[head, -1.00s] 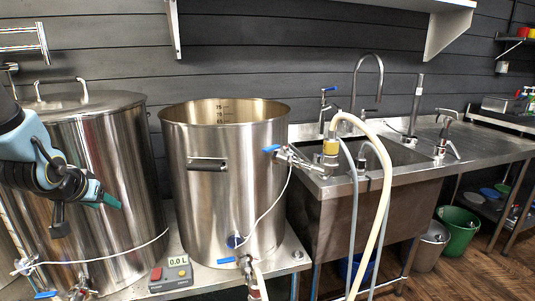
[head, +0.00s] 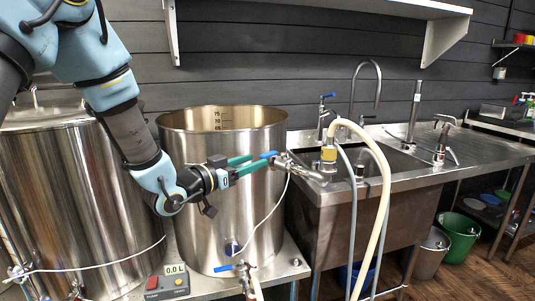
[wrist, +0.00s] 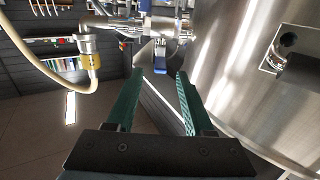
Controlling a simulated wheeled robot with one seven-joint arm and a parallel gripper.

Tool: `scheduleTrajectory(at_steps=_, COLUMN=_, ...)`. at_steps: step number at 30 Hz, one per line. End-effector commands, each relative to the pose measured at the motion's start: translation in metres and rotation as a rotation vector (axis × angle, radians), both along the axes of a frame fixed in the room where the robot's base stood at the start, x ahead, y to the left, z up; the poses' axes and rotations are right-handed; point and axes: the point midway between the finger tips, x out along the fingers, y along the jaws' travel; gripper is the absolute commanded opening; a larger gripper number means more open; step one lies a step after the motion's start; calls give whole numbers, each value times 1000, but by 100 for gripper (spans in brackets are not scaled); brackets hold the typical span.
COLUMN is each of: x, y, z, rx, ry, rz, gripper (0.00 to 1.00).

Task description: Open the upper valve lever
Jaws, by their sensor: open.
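The upper valve (head: 290,163) sits high on the right side of the open steel kettle (head: 225,190). Its blue lever (head: 268,155) points left, across the kettle wall. My gripper (head: 255,162) has green fingers and reaches from the left to the lever's free end. In the head view the fingertips partly overlap the lever.
A pale hose (head: 384,200) with a yellow fitting (head: 329,154) hangs from the valve's pipe before the sink. A lower valve has another blue lever (head: 223,268). A meter (head: 168,281) reads 0.0 L. A lidded steel vessel (head: 75,200) stands left.

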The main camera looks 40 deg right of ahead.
Motion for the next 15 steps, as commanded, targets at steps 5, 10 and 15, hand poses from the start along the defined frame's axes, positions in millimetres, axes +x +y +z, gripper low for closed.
scheduleTrajectory(at_steps=5, x=0, y=-34, z=2, rx=1, ry=1, rz=-1, gripper=52)
scheduleTrajectory(at_steps=10, x=1, y=-54, z=1, rx=1, ry=0, rz=0, gripper=52)
scheduleTrajectory(at_steps=15, x=2, y=-62, z=0, rx=2, ry=1, rz=2, gripper=52)
